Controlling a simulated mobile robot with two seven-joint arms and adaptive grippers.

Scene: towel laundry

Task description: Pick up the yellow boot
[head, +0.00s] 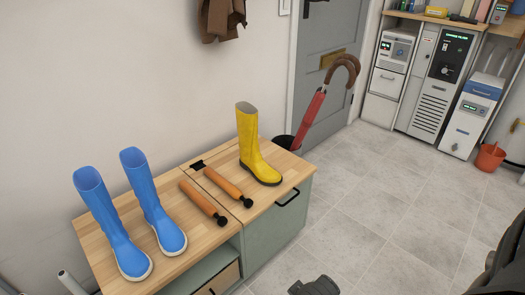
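The yellow boot (253,149) stands upright on the right part of a wooden-topped bench (222,232), its toe pointing to the lower right. Its open top faces up and nothing touches it from above. I cannot make out either gripper's fingers. Dark parts, probably mine, show at the bottom middle and the right edge, both well away from the boot.
Two blue boots (112,228) stand at the bench's left. Two orange-handled rods (203,203) lie between them and the yellow boot. A red umbrella (310,119) stands in a dark bin behind the bench. A red bucket (490,157) sits far right. The tiled floor right of the bench is clear.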

